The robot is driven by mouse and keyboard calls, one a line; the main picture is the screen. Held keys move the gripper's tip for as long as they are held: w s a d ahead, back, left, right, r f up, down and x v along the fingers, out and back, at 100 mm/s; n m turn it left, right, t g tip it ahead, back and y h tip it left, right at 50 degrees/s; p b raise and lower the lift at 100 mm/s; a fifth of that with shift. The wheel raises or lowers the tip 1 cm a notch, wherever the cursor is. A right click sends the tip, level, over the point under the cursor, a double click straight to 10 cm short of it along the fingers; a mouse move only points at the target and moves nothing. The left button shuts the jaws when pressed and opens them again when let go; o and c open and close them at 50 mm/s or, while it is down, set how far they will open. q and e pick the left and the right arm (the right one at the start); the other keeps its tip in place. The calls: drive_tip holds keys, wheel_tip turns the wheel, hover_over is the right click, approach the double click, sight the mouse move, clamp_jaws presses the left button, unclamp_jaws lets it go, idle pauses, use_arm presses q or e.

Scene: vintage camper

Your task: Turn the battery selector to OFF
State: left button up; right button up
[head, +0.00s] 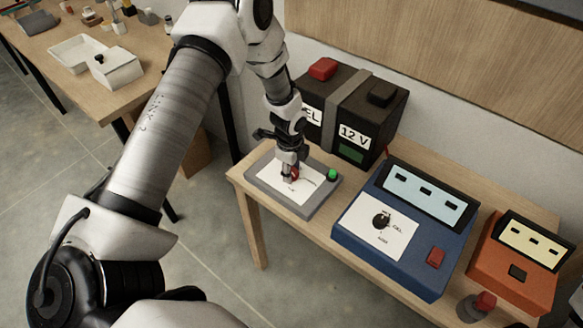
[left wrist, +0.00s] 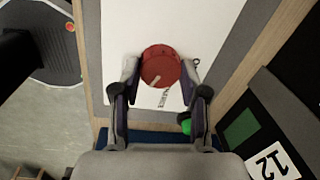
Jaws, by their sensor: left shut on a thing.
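The battery selector is a red round knob (left wrist: 161,62) on a white plate (head: 275,187) of a grey panel (head: 318,205). A green lamp (head: 332,175) sits at the panel's right side. My left gripper (head: 290,175) reaches down onto the knob and hides most of it in the head view. In the left wrist view my left gripper (left wrist: 160,72) is shut on the knob, one finger on each side. A pale pointer line on the knob points to the lower left of that view. The plate's labels are mostly hidden or too small to read.
A black 12 V battery box (head: 350,115) stands right behind the panel. A blue device with a dial (head: 405,230) and an orange device (head: 515,260) stand to the right on the bench (head: 255,203). Another table (head: 60,95) holds white boxes at the upper left.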

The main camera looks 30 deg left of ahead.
use_arm(q)
drive_tip(key=n, duration=0.5)
drive_tip(key=shift+s+f+n, duration=0.15)
drive_tip(key=shift+f+n, duration=0.05)
drive_tip(key=shift+n, duration=0.1)
drive_tip(key=n, duration=0.5)
drive_tip(key=shift+f+g+y, duration=0.1)
drive_tip(key=shift+g+y, duration=0.2)
drive_tip(key=n, duration=0.6)
drive_tip(key=shift+n+b, duration=0.4)
drive_tip(key=n, duration=0.5)
drive_tip(key=shift+g, duration=0.3)
drive_tip(key=o, duration=1.1)
drive_tip(key=shift+w, duration=0.2)
drive_tip(key=shift+o, duration=0.2)
drive_tip(key=shift+w, duration=0.1)
drive_tip(key=shift+r, duration=0.2)
